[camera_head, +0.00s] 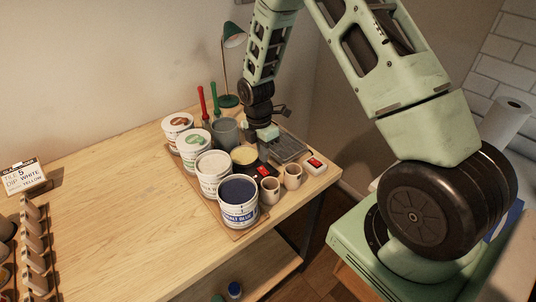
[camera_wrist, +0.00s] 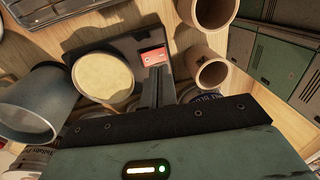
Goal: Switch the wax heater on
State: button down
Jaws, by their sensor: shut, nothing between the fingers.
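The wax heater is a dark, flat box (camera_head: 264,172) with a round pot of cream-yellow wax (camera_head: 244,156) on it and a red switch (camera_head: 262,170) at its front. In the wrist view the wax pot (camera_wrist: 103,77) is left of my fingers, and the red switch (camera_wrist: 153,57) shows just beyond their tips. My gripper (camera_wrist: 158,70) is shut and empty, pointing down at the heater near the switch. I cannot tell whether the fingertips touch it, nor which way the switch is set. In the head view my gripper (camera_head: 264,147) is above the back of the heater, its fingertips unclear.
Two small clay cups (camera_head: 270,190) (camera_head: 292,176) stand close in front of the heater. Glaze tubs (camera_head: 239,211) and a grey pot (camera_head: 226,132) crowd its left. The table's left middle is clear.

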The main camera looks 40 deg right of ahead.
aim_at(265, 173)
notch_tip(265, 173, up, 10)
jog(key=s+b, duration=0.1)
jog(key=b, duration=0.2)
jog(key=shift+f, duration=0.25)
jog(key=shift+a, duration=0.1)
